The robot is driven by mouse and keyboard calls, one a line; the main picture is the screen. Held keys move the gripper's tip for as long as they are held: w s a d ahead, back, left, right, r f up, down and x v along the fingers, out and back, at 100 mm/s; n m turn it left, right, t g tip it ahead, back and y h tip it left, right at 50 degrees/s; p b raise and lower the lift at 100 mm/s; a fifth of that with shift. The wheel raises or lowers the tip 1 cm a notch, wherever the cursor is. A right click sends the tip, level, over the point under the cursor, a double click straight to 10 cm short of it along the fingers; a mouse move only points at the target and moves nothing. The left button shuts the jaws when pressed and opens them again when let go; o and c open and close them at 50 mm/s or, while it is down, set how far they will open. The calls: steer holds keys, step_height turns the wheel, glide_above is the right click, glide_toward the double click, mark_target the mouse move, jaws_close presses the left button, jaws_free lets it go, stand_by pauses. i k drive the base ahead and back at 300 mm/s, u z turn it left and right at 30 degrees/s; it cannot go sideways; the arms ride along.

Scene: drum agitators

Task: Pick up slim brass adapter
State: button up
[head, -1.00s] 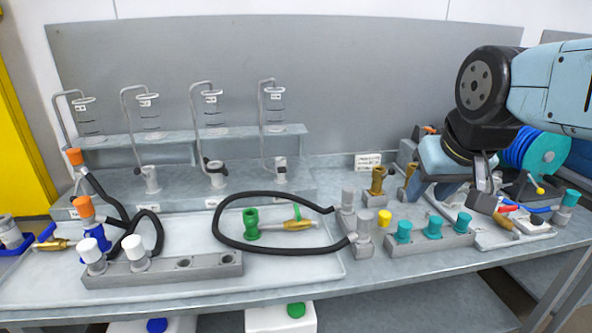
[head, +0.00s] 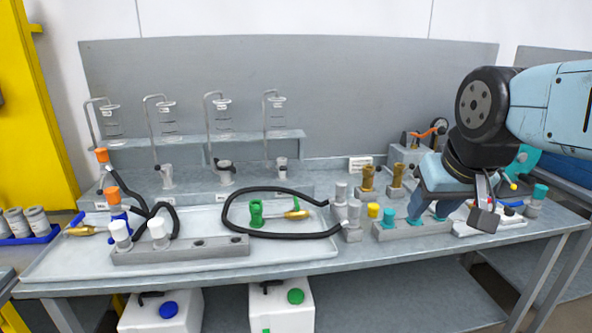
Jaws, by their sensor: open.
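Two upright brass-coloured adapters stand in grey holders toward the back right of the bench: a left one (head: 368,178) and a right one (head: 397,176). The right one looks a little narrower, but I cannot tell for sure which is the slim one. My gripper (head: 484,214) is open, pointing down over the right part of the bench, to the right of and nearer than both adapters. It holds nothing that I can see, and its jaws are only partly visible.
A grey block (head: 425,229) with teal adapters stands left of my gripper. Grey fittings (head: 354,210) and a yellow cap (head: 373,210) stand nearer than the brass adapters. A black hose (head: 284,236) loops across the tray (head: 70,262). A teal-topped fitting (head: 537,198) stands at the right.

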mark_target(398, 170)
steer(key=u, duration=0.2)
steer(key=i, duration=0.8)
steer(key=z, duration=0.65)
steer(key=k, duration=1.25)
steer(key=z, duration=0.75)
steer(key=i, duration=1.6)
steer(key=u, duration=0.9)
